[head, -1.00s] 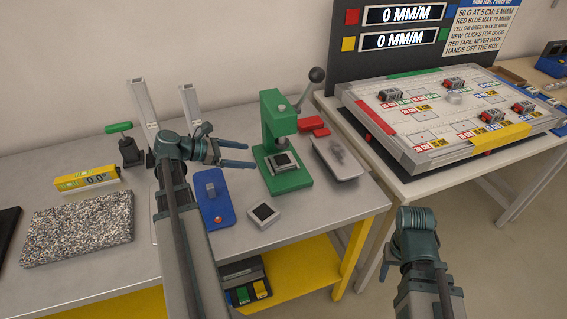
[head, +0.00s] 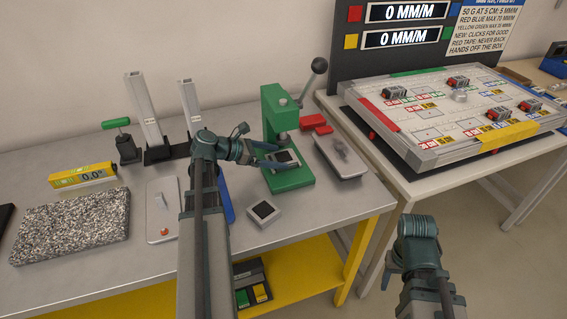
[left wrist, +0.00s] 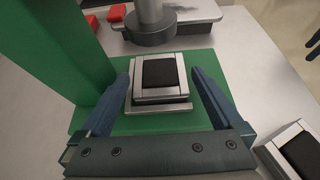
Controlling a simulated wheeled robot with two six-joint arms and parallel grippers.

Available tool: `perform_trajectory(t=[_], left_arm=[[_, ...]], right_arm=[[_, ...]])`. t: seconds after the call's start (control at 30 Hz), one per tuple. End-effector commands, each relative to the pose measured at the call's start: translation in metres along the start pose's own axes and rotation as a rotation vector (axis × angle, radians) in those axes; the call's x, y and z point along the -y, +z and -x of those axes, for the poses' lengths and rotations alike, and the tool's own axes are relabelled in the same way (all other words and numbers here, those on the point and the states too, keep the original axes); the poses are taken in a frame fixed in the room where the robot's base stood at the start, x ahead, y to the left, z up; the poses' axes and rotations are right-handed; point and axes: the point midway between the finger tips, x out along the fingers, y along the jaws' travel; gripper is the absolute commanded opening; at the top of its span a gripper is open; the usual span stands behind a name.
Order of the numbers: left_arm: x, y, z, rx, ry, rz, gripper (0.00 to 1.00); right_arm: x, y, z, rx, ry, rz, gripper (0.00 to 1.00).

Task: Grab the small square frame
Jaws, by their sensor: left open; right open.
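A small square frame, silver with a dark centre, lies on the green press base; it shows in the head view (head: 285,156) and the left wrist view (left wrist: 160,72). My left gripper (head: 279,156) is open, with its fingers on either side of this frame and visible gaps in the left wrist view. A second, similar square frame (head: 264,213) lies on the bench in front of the press and shows at the lower right of the left wrist view (left wrist: 301,152). My right gripper (head: 415,232) is away from the bench; its fingers are hidden in the head view.
The green press (head: 274,112) stands beside my left gripper, with its column and lever close by. A grey tray (head: 340,155) and red blocks (head: 316,122) lie to its right. A blue plate (head: 225,200) is partly hidden by my left arm.

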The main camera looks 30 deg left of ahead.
Motion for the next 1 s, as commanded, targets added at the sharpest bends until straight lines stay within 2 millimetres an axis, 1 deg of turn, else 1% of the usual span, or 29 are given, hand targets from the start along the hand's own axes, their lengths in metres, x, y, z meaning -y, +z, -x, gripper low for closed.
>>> perform_trajectory(t=[0.03, 0.1, 0.33, 0.47, 0.5, 0.57, 0.6, 0.67, 0.7, 0.77, 0.8, 0.83, 1.0], left_arm=[[-0.0002, -0.0034, -0.0099, 0.000, -0.002, -0.001, 1.00], [-0.0002, -0.0023, -0.0164, 0.000, -0.002, 0.000, 1.00], [-0.0004, -0.0004, -0.0171, 0.000, 0.001, 0.001, 1.00], [-0.0003, -0.0005, -0.0170, 0.000, 0.000, 0.001, 0.77], [-0.0003, -0.0005, -0.0170, 0.000, 0.000, 0.001, 0.69], [-0.0003, -0.0005, -0.0170, 0.000, 0.000, 0.001, 0.59], [-0.0004, -0.0005, -0.0169, 0.000, 0.000, 0.001, 0.51], [-0.0004, -0.0005, -0.0169, 0.000, 0.000, 0.001, 0.41], [-0.0003, -0.0005, -0.0169, 0.000, 0.000, 0.001, 0.33], [-0.0003, -0.0005, -0.0169, 0.000, 0.000, 0.001, 0.23], [-0.0003, -0.0003, -0.0168, 0.001, 0.000, 0.001, 0.15], [-0.0003, -0.0003, -0.0168, 0.001, 0.000, 0.001, 0.13], [-0.0004, -0.0001, -0.0167, 0.001, 0.000, 0.001, 0.13]], right_arm=[[0.0007, -0.0004, -0.0072, 0.000, 0.000, 0.000, 0.56], [0.0009, -0.0005, -0.0091, 0.000, 0.000, 0.000, 0.56], [0.0007, -0.0005, -0.0077, 0.000, 0.000, 0.000, 0.56], [0.0007, -0.0005, -0.0077, 0.000, 0.000, 0.000, 0.56], [0.0007, -0.0005, -0.0077, 0.000, 0.000, 0.000, 0.56], [0.0007, -0.0005, -0.0077, 0.000, 0.000, 0.000, 0.56], [0.0007, -0.0005, -0.0077, 0.000, 0.000, 0.000, 0.56], [0.0007, -0.0005, -0.0077, 0.000, 0.000, 0.000, 0.56], [0.0007, -0.0005, -0.0077, 0.000, 0.000, 0.000, 0.56], [0.0007, -0.0005, -0.0077, 0.000, 0.000, 0.000, 0.56], [0.0007, -0.0005, -0.0077, 0.000, 0.000, 0.000, 0.56], [0.0007, -0.0005, -0.0077, 0.000, 0.000, 0.000, 0.56], [0.0007, -0.0004, -0.0074, 0.000, 0.000, 0.000, 0.56]])
